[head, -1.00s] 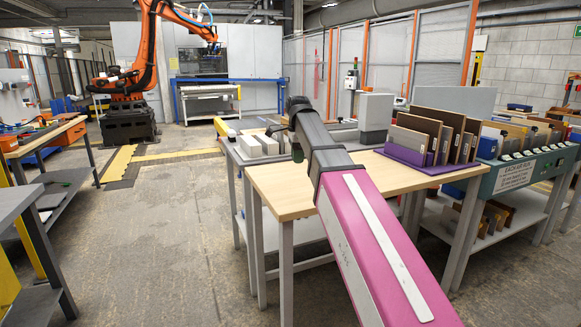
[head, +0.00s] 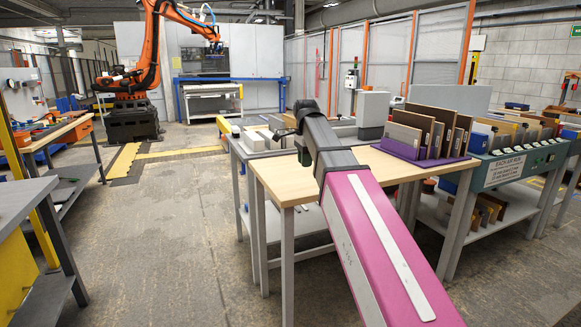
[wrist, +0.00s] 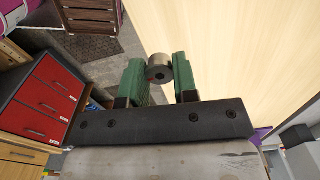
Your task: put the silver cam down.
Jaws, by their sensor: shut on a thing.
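The silver cam (wrist: 158,68) is a short grey metal cylinder with a dark hole in its end. In the wrist view it sits between the green fingers of my gripper (wrist: 158,76), which is shut on it near the fingertips. The pale wooden tabletop (wrist: 245,50) fills the right of that view, its edge near the cam. I cannot tell the gap between cam and tabletop. In the head view my gripper (head: 302,152) is over the wooden table (head: 284,182), mostly hidden by my arm, and the cam is hidden.
A purple rack (head: 405,152) of upright boards stands right of the arm. Pale blocks (head: 254,140) lie on the grey bench behind the table. A red drawer cabinet (wrist: 45,92) shows at the wrist view's left. The head view's left floor is open.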

